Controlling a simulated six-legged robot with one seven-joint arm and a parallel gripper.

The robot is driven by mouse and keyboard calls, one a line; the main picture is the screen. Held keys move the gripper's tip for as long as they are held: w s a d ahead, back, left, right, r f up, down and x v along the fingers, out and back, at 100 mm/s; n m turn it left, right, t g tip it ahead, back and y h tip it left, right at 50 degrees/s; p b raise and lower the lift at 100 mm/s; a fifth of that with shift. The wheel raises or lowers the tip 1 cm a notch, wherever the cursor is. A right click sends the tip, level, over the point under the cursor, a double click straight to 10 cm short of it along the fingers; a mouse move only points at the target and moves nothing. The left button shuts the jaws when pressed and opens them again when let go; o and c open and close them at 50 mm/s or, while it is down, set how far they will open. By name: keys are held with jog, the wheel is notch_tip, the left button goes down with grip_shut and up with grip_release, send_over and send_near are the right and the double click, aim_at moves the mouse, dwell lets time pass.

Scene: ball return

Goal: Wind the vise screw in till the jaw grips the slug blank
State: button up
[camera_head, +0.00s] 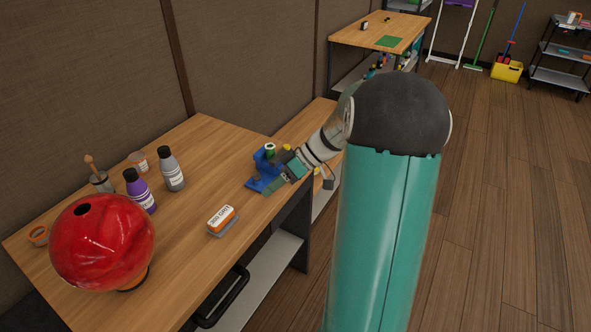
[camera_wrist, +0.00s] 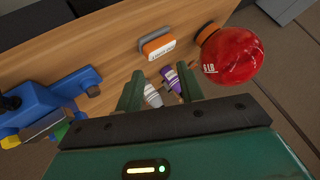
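The blue vise (camera_head: 262,172) stands near the right end of the wooden workbench. It also shows at the left edge of the wrist view (camera_wrist: 68,88), partly cut off. A small green-and-white piece (camera_head: 270,149) is at its top; I cannot tell whether this is the slug blank. The screw and jaw gap are not clear. My gripper (camera_wrist: 160,72) is open, its two green fingers apart with nothing held between them. In the head view my gripper (camera_head: 282,178) is close beside the vise and overlaps it; I cannot tell whether they touch.
A red bowling ball (camera_head: 103,240) stands at the bench's left on a ring. A purple bottle (camera_head: 139,190), a grey bottle (camera_head: 171,170) and an orange-and-white block (camera_head: 221,219) stand on the bench (camera_head: 190,262). Bare wood lies between block and vise.

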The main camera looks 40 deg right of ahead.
jog(key=s+d+f+t, duration=0.2)
jog(key=d+f+t, duration=0.35)
jog(key=d, duration=0.65)
jog(key=s+d+f+t, duration=0.2)
jog(key=d+f+t, duration=0.35)
jog(key=d, duration=0.55)
jog(key=x, duration=1.3)
jog(key=shift+r+n, duration=0.3)
jog(key=shift+r, duration=0.05)
grip_shut()
